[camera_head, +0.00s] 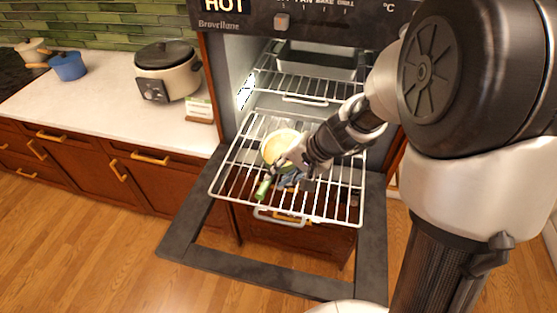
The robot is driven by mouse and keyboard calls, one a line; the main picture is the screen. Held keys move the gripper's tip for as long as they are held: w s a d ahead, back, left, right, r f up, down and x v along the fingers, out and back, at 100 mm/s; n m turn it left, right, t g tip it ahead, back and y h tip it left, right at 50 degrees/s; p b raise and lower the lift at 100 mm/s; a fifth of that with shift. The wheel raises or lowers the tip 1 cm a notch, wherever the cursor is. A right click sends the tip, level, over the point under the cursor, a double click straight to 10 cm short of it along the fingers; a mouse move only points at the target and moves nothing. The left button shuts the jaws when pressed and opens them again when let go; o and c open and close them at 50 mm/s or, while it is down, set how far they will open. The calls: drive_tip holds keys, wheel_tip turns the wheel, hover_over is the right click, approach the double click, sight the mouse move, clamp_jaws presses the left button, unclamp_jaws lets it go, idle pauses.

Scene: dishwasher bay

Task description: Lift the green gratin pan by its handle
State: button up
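The gratin pan (279,149) sits on the pulled-out lower oven rack (345,200). Its inside looks pale yellow. Its green handle (263,188) points toward the front left of the rack. My gripper (283,171) is at the near side of the pan, close to the inner end of the handle. My gripper and wrist hide part of the pan's right and near side. The fingers are small and partly covered, so I cannot tell whether they touch the handle or are closed.
The oven door (270,278) hangs open below the rack. An upper rack (300,84) holds a dark rectangular tin (318,62). On the white counter (110,110) at left stand a slow cooker (167,70) and a blue pot (68,66). The floor at front left is clear.

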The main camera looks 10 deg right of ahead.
drive_tip(key=b+x, duration=0.1)
drive_tip(key=x, duration=0.2)
drive_tip(key=b+x, duration=0.1)
drive_tip(key=x, duration=0.3)
drive_tip(key=shift+w+a+f, duration=0.1)
drive_tip(key=shift+w+f, duration=0.15)
drive_tip(key=shift+w, duration=0.05)
clamp_jaws()
drive_tip(key=shift+r, duration=0.1)
